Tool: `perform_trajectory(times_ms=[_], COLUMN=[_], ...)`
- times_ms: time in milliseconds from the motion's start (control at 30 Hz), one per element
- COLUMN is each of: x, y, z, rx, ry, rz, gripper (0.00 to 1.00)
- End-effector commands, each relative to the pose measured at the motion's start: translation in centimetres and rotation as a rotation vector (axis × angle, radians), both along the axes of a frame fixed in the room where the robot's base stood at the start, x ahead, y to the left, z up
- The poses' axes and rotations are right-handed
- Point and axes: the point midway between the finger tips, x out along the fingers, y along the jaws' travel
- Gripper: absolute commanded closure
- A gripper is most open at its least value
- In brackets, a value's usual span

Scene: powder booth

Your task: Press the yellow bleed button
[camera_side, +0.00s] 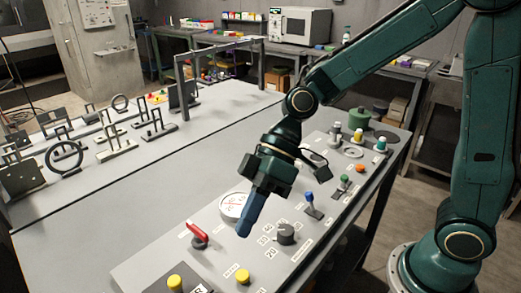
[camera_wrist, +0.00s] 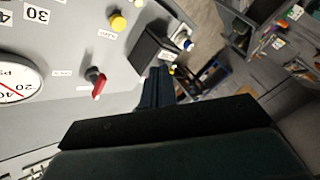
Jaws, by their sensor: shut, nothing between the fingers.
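Two yellow buttons show at the near end of the panel in the side view. One yellow button (camera_side: 242,276) sits on the flat panel with a small label beside it; it also shows in the wrist view (camera_wrist: 118,22). The other yellow button (camera_side: 175,283) is on a dark box at the bottom edge. I cannot read which label says bleed. My gripper (camera_side: 243,231) points down, shut and empty, above the panel between the gauge and the grey knob. In the wrist view its fingers (camera_wrist: 158,76) overlap the dark box. It appears apart from both buttons.
A red lever (camera_side: 198,236) stands left of the gripper, near a round gauge (camera_side: 233,205). A grey knob (camera_side: 286,234) and a blue-tipped switch (camera_side: 311,205) are to the right. Brackets and rings stand on the table's far left. Bare tabletop (camera_side: 150,195) lies between.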

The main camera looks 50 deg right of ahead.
Motion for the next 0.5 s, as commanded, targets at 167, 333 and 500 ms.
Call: perform_trajectory(times_ms=[167, 333, 500], x=[0.06, 0.08, 0.07], y=[0.75, 0.87, 0.86], z=[-0.28, -0.31, -0.31], rx=[0.031, 0.037, 0.037], ry=[0.013, 0.014, 0.014], rz=[0.022, 0.025, 0.025], gripper=[1.00, 1.00, 1.00])
